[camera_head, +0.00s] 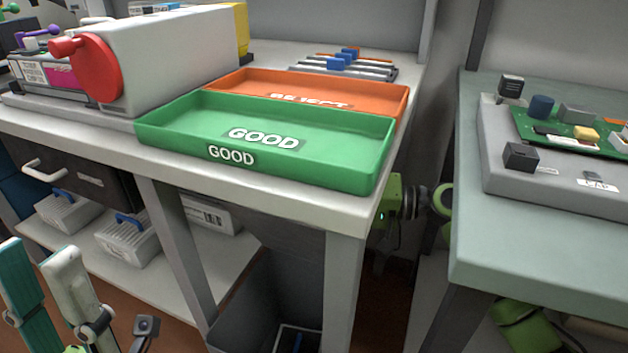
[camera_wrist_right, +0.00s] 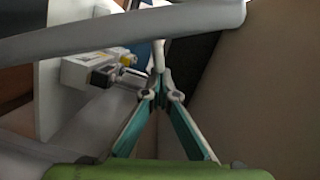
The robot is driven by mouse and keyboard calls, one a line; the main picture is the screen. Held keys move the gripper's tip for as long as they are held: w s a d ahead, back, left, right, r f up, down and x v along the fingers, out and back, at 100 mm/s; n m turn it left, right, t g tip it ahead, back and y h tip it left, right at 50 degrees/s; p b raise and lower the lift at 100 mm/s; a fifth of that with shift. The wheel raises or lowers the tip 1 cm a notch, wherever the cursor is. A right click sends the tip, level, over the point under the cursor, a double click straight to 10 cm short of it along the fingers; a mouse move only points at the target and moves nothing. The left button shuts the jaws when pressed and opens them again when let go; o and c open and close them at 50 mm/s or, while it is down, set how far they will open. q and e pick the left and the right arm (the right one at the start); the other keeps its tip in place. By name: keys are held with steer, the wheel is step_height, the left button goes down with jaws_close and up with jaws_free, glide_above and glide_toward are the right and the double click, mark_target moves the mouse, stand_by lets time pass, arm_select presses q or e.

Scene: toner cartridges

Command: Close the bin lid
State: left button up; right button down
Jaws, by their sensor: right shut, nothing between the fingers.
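A dark grey open-topped box, apparently the bin (camera_head: 238,312), stands under the table in the head view, partly cut off by the bottom edge. A dark object lies inside it. I cannot clearly tell its lid from its walls. My left gripper (camera_head: 52,285) is at the bottom left of the head view, its two fingers apart and empty, left of the box. I cannot tell what the bar belongs to.
A green GOOD tray (camera_head: 330,170) and an orange REJECT tray (camera_head: 385,92) sit on the table above the box. Table legs (camera_head: 342,290) stand close beside it. A grey-green bench (camera_head: 545,250) stands right. Pale cartridges (camera_head: 128,245) lie on the lower shelf.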

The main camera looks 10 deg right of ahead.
steer(key=s+a+f+n+h, duration=0.1)
steer(key=s+a+f+n, duration=0.3)
steer(key=s, duration=0.4)
steer(key=shift+a+f+b, duration=0.3)
steer(key=shift+a+f, duration=0.35)
steer(key=shift+r, duration=0.1)
